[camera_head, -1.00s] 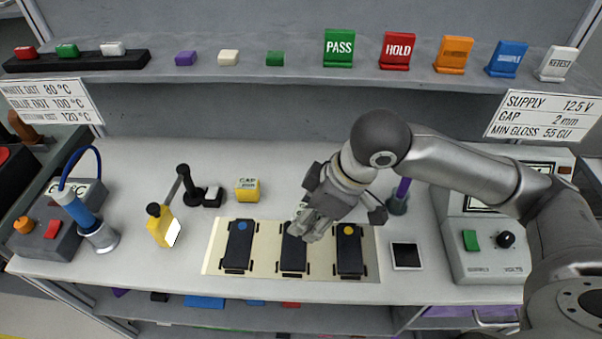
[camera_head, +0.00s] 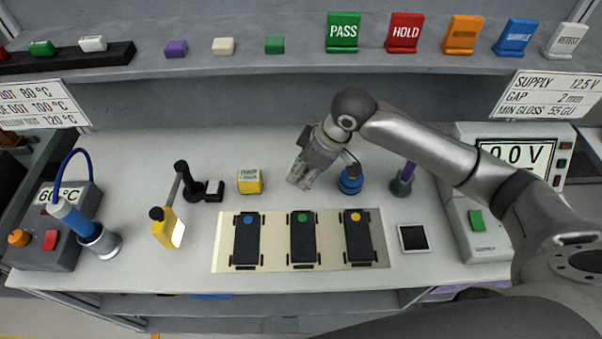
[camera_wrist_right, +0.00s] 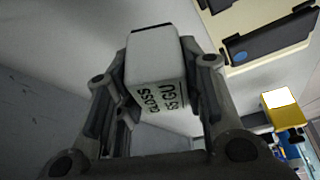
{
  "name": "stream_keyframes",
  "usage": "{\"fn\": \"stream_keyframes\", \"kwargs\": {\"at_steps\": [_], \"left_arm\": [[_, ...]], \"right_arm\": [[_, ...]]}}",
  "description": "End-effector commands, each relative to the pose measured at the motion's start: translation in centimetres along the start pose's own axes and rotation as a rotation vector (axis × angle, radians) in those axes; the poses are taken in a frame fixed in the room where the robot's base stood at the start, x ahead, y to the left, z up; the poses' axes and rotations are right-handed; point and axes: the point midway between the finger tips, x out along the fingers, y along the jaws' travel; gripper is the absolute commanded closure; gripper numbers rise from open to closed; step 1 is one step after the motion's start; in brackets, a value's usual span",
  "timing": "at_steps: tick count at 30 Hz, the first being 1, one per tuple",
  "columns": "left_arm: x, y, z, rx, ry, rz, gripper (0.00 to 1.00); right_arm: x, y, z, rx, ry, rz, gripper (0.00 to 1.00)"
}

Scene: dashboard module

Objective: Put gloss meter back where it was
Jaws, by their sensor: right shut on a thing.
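The gloss meter (camera_wrist_right: 156,72) is a white block marked GLOSS 55 GU, and it shows in the right wrist view between both fingers. My right gripper (camera_wrist_right: 156,85) is shut on it. In the head view my right gripper (camera_head: 300,178) hangs behind the mat with the three dark modules, right of the yellow cube. The gloss meter is mostly hidden by the fingers there. I cannot tell whether it touches the bench. My left gripper is not in view.
Three modules with blue, green (camera_head: 303,238) and yellow dots lie on a cream mat (camera_head: 275,255). Nearby stand a yellow cube (camera_head: 250,183), a blue round item (camera_head: 350,182), a purple-handled tool (camera_head: 402,183), a yellow device (camera_head: 168,230) and a power supply (camera_head: 478,230).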

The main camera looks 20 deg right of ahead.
Motion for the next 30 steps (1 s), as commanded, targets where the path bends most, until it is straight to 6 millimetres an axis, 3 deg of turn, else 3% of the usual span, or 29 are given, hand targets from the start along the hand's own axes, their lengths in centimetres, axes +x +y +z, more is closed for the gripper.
{"fn": "stream_keyframes", "kwargs": {"at_steps": [9,15,28,29,30], "left_arm": [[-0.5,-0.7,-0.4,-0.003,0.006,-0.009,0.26],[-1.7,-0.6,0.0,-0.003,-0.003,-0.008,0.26],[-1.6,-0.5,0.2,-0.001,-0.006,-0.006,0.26],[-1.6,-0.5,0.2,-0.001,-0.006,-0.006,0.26],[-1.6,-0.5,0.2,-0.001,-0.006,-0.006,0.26]], "right_arm": [[2.8,1.7,-0.3,0.001,0.001,0.000,0.95],[5.2,1.7,0.8,0.000,-0.001,-0.001,0.95],[6.0,1.7,1.1,-0.001,0.001,0.000,0.95],[6.0,1.7,1.1,-0.001,0.000,0.000,0.59],[6.0,1.7,1.1,-0.001,0.000,0.000,0.54]]}}
